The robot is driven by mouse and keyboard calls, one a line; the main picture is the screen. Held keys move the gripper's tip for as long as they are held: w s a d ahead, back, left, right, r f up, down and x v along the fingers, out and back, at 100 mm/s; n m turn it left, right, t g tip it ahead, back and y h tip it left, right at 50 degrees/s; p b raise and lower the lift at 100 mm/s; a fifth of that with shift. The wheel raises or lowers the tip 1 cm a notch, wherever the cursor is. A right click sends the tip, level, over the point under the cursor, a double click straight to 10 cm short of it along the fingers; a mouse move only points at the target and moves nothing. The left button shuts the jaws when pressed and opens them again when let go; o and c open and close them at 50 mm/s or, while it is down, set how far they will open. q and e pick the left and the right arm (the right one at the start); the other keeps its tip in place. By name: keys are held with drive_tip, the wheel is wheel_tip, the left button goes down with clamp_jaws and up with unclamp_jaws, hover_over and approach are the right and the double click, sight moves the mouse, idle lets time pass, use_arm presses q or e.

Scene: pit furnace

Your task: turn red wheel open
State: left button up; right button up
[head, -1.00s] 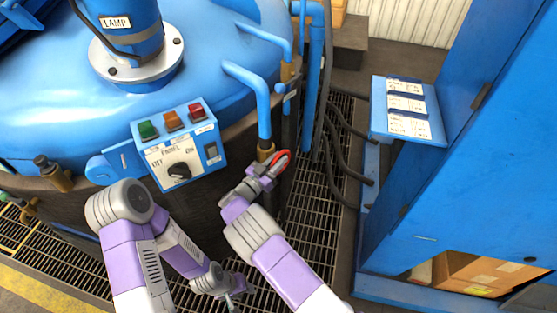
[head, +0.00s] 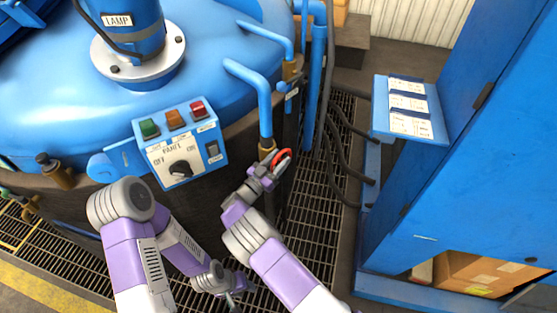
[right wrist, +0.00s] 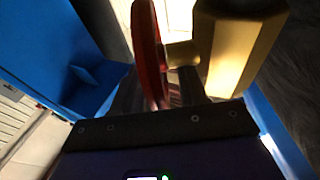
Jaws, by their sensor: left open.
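The red wheel (head: 284,158) sits by a brass valve fitting at the lower end of a blue pipe (head: 264,110) on the furnace side. In the right wrist view the wheel (right wrist: 151,55) is seen nearly edge-on, joined by a short stem to the brass valve body (right wrist: 236,45). My right gripper (head: 273,167) is at the wheel, overlapping its lower left side. The fingers are not clear, so I cannot tell whether they grip the rim. My left gripper (head: 232,297) is open and empty, low over the floor grating.
A control panel (head: 180,145) with coloured buttons and a knob stands left of the wheel. Dark hoses (head: 340,150) and more blue pipes run to its right. A blue cabinet (head: 470,150) with a labelled shelf fills the right. Floor grating (head: 315,200) lies between.

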sight(272, 167)
drive_tip(key=p+v, duration=0.1)
drive_tip(key=v, duration=0.5)
drive_tip(key=shift+s+a, duration=0.1)
drive_tip(key=shift+s+a+f, duration=0.15)
drive_tip(key=shift+s+a, duration=0.3)
